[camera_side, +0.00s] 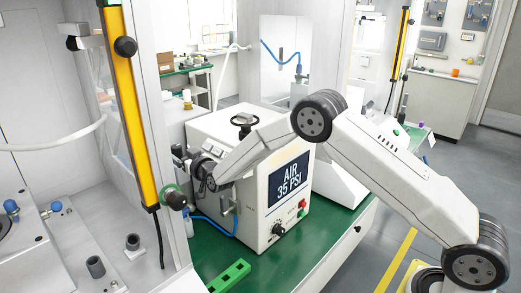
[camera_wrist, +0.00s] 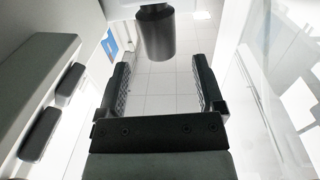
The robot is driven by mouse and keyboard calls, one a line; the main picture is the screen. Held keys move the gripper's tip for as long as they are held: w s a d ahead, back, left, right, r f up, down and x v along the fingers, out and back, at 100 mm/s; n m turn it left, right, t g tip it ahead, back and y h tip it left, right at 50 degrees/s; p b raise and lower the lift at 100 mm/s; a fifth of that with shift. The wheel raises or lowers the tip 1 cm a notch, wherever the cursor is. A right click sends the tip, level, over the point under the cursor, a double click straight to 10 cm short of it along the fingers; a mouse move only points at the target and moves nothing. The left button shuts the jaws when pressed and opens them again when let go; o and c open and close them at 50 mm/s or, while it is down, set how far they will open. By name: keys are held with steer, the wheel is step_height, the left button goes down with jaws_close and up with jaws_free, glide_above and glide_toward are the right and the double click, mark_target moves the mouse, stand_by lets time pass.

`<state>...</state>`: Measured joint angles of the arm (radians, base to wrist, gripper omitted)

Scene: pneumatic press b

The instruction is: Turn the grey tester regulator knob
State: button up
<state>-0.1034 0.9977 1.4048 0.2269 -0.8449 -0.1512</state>
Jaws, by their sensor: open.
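The white tester (camera_side: 250,205) stands on a green bench, its screen reading AIR 35 PSI. A dark knob (camera_side: 278,230) is low on its front, and a black handwheel (camera_side: 243,121) stands above its top. In the wrist view my gripper (camera_wrist: 160,62) is open, with nothing between its two black fingers. In the side view my gripper is hard to make out beside the tester's left side.
A yellow post (camera_side: 132,105) with black clamp knobs stands just left of my wrist. A blue hose (camera_side: 212,226) runs beside the tester. A green block with holes (camera_side: 229,276) lies on the green bench (camera_side: 300,268), whose front right part is clear.

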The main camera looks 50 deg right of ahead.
mark_target(177, 146)
steer(key=shift+w+d, duration=0.15)
steer(key=shift+w, duration=1.55)
steer(key=shift+w+d, duration=0.1)
steer(key=shift+w, duration=1.6)
jaws_close()
steer(key=shift+d+m+h, duration=0.1)
steer(key=shift+m+h, duration=0.9)
steer(key=shift+h, duration=0.4)
steer(key=shift+d+m+g+h, duration=0.15)
steer(key=shift+m+g+h, duration=0.75)
steer(key=shift+h, duration=0.8)
steer(key=shift+d+m+g+h, duration=0.15)
steer(key=shift+m+g+h, duration=0.35)
steer(key=shift+m+h, duration=0.5)
steer(key=shift+s+d+m+g+h, duration=0.15)
steer(key=shift+m+g+h, duration=0.35)
steer(key=shift+h, duration=0.3)
